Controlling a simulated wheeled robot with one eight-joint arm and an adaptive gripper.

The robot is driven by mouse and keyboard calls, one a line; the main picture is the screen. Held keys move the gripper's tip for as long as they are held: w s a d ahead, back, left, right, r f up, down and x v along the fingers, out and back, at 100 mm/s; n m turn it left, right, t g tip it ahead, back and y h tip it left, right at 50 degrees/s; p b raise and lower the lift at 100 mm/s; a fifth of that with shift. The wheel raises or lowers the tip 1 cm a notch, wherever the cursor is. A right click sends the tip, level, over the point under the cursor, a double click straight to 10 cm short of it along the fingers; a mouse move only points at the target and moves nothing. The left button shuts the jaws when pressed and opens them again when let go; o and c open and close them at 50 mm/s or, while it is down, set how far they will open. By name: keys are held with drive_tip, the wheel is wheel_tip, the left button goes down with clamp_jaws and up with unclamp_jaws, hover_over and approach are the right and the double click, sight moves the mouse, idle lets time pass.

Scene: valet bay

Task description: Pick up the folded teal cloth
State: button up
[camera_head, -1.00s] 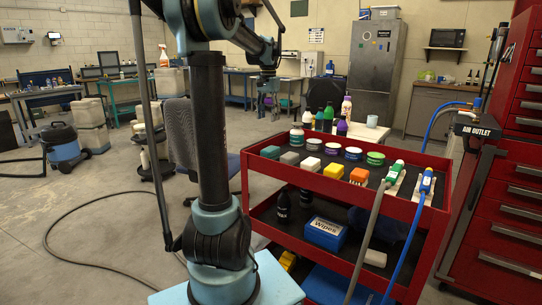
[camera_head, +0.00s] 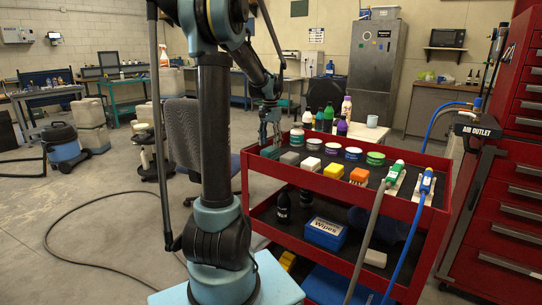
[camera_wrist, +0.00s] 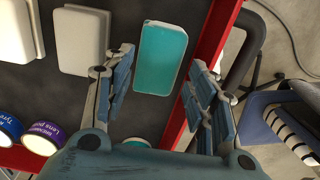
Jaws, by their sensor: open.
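The folded teal cloth (camera_wrist: 160,58) shows in the wrist view as a flat, rounded block with a pale edge. It lies on the dark top shelf of the red cart, near the red rim. My gripper (camera_wrist: 158,82) is open and empty, with one finger on each side of the cloth's near end in that view. I cannot tell the height gap.
A grey block (camera_wrist: 82,40) lies close beside the cloth. White, yellow and orange (camera_head: 359,176) items continue along the cart's row. Round jars (camera_head: 353,153) stand behind, with bottles (camera_head: 328,116) further back. A red rim (camera_head: 243,160) bounds the shelf. Air hoses (camera_head: 408,235) hang at right.

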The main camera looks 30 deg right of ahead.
sight(270, 148)
drive_tip(key=shift+w+f, duration=0.1)
drive_tip(key=shift+f, duration=2.55)
drive_tip(key=c, duration=0.6)
